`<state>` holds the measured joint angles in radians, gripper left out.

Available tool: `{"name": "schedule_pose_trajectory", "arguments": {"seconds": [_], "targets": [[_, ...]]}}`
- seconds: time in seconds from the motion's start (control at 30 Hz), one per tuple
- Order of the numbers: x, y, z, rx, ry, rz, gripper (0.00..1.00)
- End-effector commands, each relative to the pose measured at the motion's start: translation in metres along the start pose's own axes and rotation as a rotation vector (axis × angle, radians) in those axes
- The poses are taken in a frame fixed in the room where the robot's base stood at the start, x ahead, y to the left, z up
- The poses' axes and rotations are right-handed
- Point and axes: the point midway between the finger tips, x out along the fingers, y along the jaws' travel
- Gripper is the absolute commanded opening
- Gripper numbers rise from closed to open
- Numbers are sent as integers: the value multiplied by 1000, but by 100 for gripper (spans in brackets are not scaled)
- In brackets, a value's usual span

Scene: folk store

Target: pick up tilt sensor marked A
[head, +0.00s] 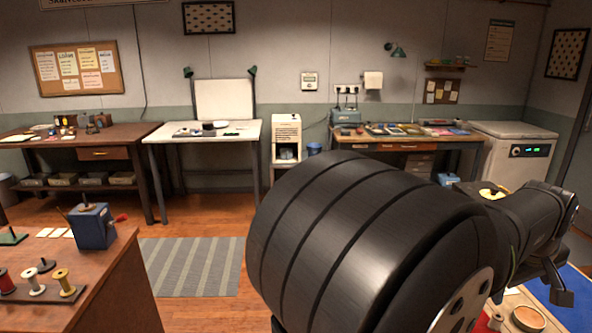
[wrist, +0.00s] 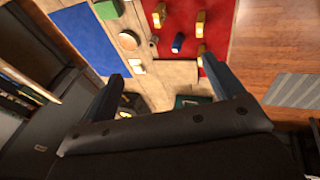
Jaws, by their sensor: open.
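My gripper (wrist: 162,69) is open, its two fingers apart with nothing held between them. Below it in the wrist view is a red mat (wrist: 180,62) bearing several small yellow pieces (wrist: 159,15) and a dark blue piece (wrist: 178,43). I cannot read a letter A on any piece, so I cannot tell which one is the tilt sensor marked A. In the head view my dark arm covers the lower middle and right, hiding most of the near work surface.
In the wrist view, a blue mat (wrist: 88,38), a green block (wrist: 107,9) and a round wooden piece (wrist: 128,41) lie left of the red mat. In the head view, a bench with thread spools (head: 61,278) stands at left and a striped rug (head: 195,268) lies on open floor.

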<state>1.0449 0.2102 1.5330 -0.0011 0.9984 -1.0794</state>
Motion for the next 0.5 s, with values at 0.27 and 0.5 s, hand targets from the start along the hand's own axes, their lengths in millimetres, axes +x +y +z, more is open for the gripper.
{"name": "schedule_pose_trajectory", "arguments": {"seconds": [0.27,0.5], "targets": [[0,0,0,0,0,0,67],[18,-5,-26,36,79,11,67]]}}
